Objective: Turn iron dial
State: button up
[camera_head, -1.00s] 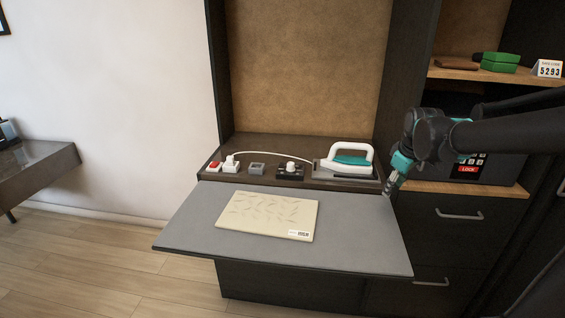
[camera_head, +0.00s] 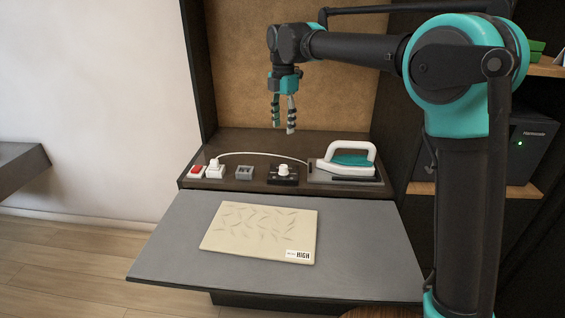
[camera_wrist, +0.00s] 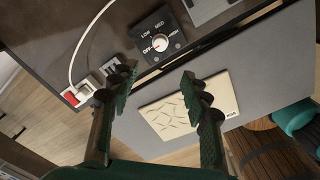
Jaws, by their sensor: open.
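The iron dial (camera_head: 284,170) is a white knob on a small black box on the dark back shelf. In the wrist view the dial (camera_wrist: 160,43) has OFF, LOW, MED and a less readable fourth label around it, and its red mark is toward OFF. My gripper (camera_head: 283,129) points down above the shelf, above the dial in the picture and apart from it. In the wrist view my gripper (camera_wrist: 158,76) has its fingers spread with nothing between them. The white and teal iron (camera_head: 346,159) rests on its plate right of the dial.
A red switch (camera_head: 197,172), a white plug (camera_head: 214,170) and a grey box (camera_head: 244,172) stand left of the dial. A white cord (camera_head: 250,153) arcs behind them. A cream board (camera_head: 258,230) with a tag reading HIGH lies on the grey fold-down top (camera_head: 165,250).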

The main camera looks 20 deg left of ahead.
aim_at(284, 166)
notch_tip(284, 166, down, 16)
jog(key=shift+r, duration=0.1)
dwell(0.4)
grip_shut()
